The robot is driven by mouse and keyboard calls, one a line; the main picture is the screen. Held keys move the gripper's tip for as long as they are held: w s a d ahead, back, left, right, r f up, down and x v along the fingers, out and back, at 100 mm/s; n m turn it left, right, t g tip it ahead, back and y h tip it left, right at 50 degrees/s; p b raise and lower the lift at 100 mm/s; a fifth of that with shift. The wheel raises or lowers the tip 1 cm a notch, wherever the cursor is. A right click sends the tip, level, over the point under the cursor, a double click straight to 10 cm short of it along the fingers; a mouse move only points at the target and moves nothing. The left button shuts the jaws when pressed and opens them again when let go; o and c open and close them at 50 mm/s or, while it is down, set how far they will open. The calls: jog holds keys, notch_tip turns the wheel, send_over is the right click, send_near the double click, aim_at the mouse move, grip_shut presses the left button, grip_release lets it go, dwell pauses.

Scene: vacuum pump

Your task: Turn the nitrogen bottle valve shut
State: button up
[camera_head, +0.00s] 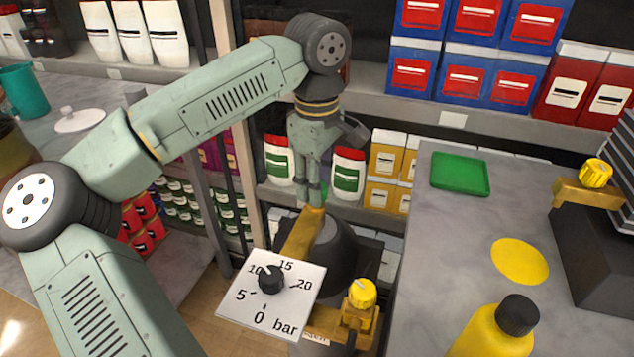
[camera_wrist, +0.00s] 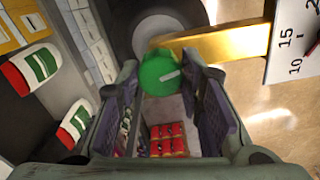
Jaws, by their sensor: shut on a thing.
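The nitrogen bottle (camera_head: 345,250) is dark and rounded, standing in the gap beside the grey table. A brass arm (camera_head: 301,235) runs from its top to a white gauge plate (camera_head: 296,312). A round green valve knob (camera_wrist: 160,76) with a white mark sits at the end of the brass piece. My gripper (camera_head: 314,190) reaches down over it, with its fingers (camera_wrist: 168,98) on both sides of the knob, shut on it. In the head view the knob is mostly hidden behind the fingers.
A yellow knob (camera_head: 362,292) sits on a brass fitting below the gauge side. The grey table (camera_head: 425,240) at right holds a green tray (camera_head: 460,173), a yellow bottle (camera_head: 492,330) and a dark machine with another yellow knob (camera_head: 596,173). Stocked shelves stand close behind my arm.

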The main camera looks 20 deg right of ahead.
jog(key=shift+m, duration=1.3)
jog(key=o, duration=1.2)
jog(key=shift+c, duration=0.2)
notch_tip(320, 180, up, 12)
